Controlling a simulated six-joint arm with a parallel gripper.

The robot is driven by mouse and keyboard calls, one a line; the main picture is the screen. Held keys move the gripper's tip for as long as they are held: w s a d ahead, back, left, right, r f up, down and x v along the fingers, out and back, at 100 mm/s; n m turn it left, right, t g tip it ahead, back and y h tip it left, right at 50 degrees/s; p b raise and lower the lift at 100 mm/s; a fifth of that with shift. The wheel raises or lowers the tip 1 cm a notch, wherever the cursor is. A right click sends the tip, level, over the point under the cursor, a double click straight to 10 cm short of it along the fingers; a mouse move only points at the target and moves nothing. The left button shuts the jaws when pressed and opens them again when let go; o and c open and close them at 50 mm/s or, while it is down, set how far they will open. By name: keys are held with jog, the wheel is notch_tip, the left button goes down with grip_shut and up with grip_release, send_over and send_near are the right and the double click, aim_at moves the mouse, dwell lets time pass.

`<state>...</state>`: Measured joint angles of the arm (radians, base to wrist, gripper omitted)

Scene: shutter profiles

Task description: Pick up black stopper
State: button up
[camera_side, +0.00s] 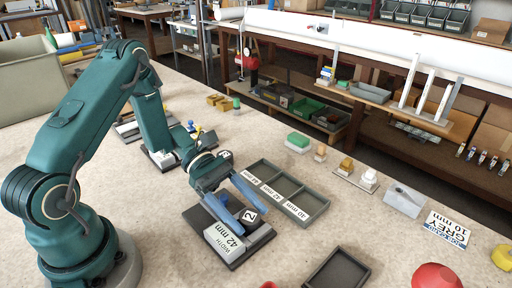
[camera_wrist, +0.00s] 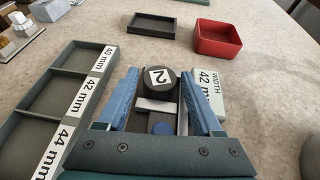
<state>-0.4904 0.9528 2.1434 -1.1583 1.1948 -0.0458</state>
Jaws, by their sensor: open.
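The black stopper, a dark round piece with a white "2" label, sits on the "WIDTH 42 mm" fixture (camera_side: 222,240). It shows in the side view (camera_side: 247,222) and between the fingertips in the wrist view (camera_wrist: 158,86). My gripper (camera_side: 254,219) is open, with one blue finger on each side of the stopper. In the wrist view my gripper (camera_wrist: 160,75) shows its fingers apart from the stopper's sides. A blue knob (camera_wrist: 162,129) and a light metal bar (camera_wrist: 155,106) lie between the fingers. The fingertips' height against the stopper is hard to tell.
A grey three-compartment tray (camera_side: 262,167) labelled 40, 42 and 44 mm stands close beside the fixture and looks empty. A black tray (camera_side: 337,270) and a red bin (camera_wrist: 218,38) lie beyond. Small blocks stand behind. The tabletop between them is clear.

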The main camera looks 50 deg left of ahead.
grip_shut()
jog(key=shift+r, duration=0.15)
